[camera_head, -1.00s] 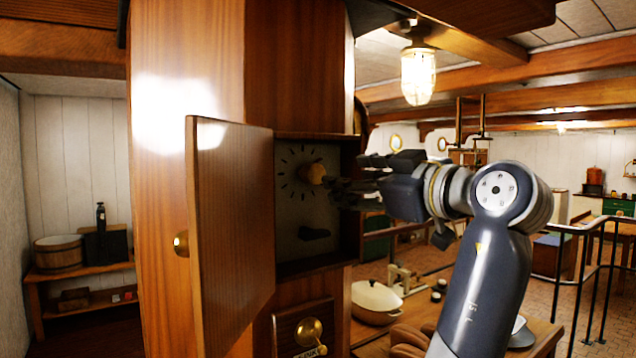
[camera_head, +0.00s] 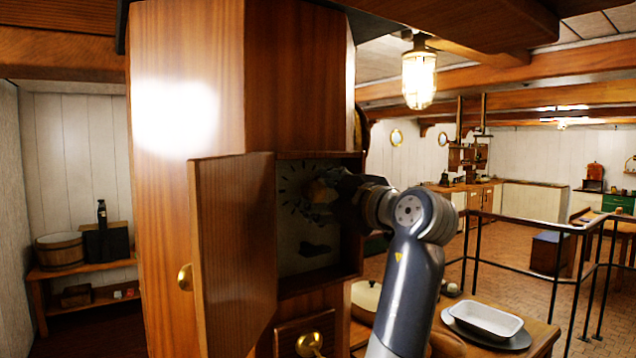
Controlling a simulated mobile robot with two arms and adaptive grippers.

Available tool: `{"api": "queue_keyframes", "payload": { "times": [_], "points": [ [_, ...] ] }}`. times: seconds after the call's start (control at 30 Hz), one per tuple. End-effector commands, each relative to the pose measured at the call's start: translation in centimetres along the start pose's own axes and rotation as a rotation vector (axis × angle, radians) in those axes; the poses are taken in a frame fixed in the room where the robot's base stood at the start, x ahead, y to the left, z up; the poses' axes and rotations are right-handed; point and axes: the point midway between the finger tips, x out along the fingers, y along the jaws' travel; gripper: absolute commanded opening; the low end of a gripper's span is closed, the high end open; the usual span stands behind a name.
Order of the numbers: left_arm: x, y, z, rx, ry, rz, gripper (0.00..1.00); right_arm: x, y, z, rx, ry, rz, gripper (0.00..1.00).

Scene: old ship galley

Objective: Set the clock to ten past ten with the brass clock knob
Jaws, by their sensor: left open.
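The clock face (camera_head: 292,222) is a pale dial with dark hour marks, inside the open wooden case. The brass clock knob (camera_head: 316,190) is at the dial's middle, partly covered by my fingers. The clock hands cannot be made out behind the gripper, so the time shown cannot be read. A dark shape (camera_head: 315,248) shows low on the dial.
The case door (camera_head: 235,255) stands open to the left of the dial, with a brass knob (camera_head: 185,277). A lower panel has a brass handle (camera_head: 309,343). A table with a white dish (camera_head: 485,320) and a pot (camera_head: 366,297) stands to the right. A railing (camera_head: 540,228) is further right.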

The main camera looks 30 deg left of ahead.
Motion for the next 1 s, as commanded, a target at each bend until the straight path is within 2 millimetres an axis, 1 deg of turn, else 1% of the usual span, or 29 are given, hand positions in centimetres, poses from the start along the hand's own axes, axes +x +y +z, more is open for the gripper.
{"api": "queue_keyframes", "payload": {
  "times": [0.1,0.33,0.37,0.4,0.47,0.5,0.53,0.7,0.9,1.0],
  "points": [
    [0.5,0.0,-0.1,-0.001,0.0,0.0,0.55,-0.3,0.0,0.0,0.0,0.0,0.0,0.28],
    [0.5,-0.1,0.0,0.0,0.0,0.0,0.55,-0.2,0.0,0.0,0.0,0.0,0.0,0.28],
    [0.5,-0.1,0.0,0.0,0.0,0.0,0.5,-0.2,0.0,0.0,0.0,0.0,0.0,0.28],
    [0.5,-0.1,0.0,0.0,0.0,0.0,0.41,-0.2,0.0,0.0,0.0,0.0,0.0,0.28],
    [0.5,0.0,0.0,0.0,0.0,0.0,0.27,-0.2,0.0,0.0,0.0,-0.001,0.0,0.28],
    [0.5,0.0,0.0,0.0,0.0,0.0,0.18,-0.2,0.0,0.0,0.0,-0.001,0.0,0.28],
    [0.5,0.0,0.0,0.0,0.0,0.0,0.11,-0.2,0.0,0.0,0.0,-0.001,0.0,0.28],
    [0.5,-0.1,0.1,0.002,0.0,0.0,0.1,-0.1,0.0,0.0,0.0,-0.001,0.0,0.28],
    [0.5,-0.2,0.2,0.036,0.0,0.001,0.1,1.1,0.0,0.1,0.0,-0.001,0.0,0.28],
    [0.5,0.0,0.0,0.041,0.0,0.001,0.1,0.9,0.0,0.1,0.0,-0.001,0.0,0.28]
  ]
}}
